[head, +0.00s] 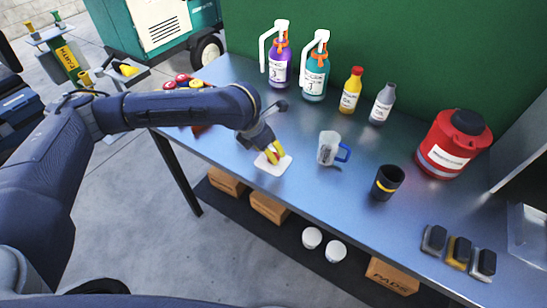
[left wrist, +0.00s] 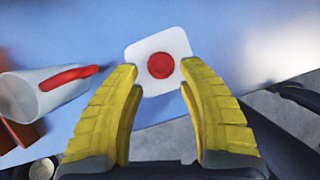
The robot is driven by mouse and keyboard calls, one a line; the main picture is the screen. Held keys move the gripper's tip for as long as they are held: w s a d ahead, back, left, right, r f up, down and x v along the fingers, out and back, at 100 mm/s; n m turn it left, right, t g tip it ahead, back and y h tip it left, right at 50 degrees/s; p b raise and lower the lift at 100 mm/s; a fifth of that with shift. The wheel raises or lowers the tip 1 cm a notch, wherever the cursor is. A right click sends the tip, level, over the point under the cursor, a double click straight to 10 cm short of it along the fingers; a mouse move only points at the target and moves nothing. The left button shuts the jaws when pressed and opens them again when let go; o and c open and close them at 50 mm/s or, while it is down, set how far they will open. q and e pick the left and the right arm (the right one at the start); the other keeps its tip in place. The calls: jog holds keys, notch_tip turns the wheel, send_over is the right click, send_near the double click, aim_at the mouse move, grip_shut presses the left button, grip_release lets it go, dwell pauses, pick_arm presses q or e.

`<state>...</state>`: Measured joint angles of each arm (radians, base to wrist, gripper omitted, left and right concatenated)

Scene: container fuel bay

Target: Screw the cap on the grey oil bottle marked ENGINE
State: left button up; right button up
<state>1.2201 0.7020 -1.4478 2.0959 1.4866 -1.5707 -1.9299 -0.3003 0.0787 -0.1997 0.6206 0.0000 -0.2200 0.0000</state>
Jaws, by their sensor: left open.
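A grey bottle (head: 382,105) with a pale label stands upright at the back of the blue-grey table; its lettering is too small to read. Its narrow top is grey, with no coloured cap visible on it. My left gripper (head: 273,154) points down over a small white pad (head: 277,167) near the table's front edge. In the left wrist view, a round red cap (left wrist: 161,65) lies on this white pad (left wrist: 143,50). The yellow fingers (left wrist: 158,84) are open, with nothing between them, and the cap is just beyond their tips. My right gripper is not in view.
A yellow bottle (head: 351,91) with a red cap stands left of the grey one. Purple (head: 279,66) and teal (head: 314,76) pump bottles, a jug (head: 327,148), a dark cup (head: 386,184) and a red canister (head: 447,153) also stand on the table.

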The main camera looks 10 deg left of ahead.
pick_arm(q)
jog(key=shift+x, duration=2.3)
jog(key=shift+o, duration=0.2)
jog(key=c, duration=0.5)
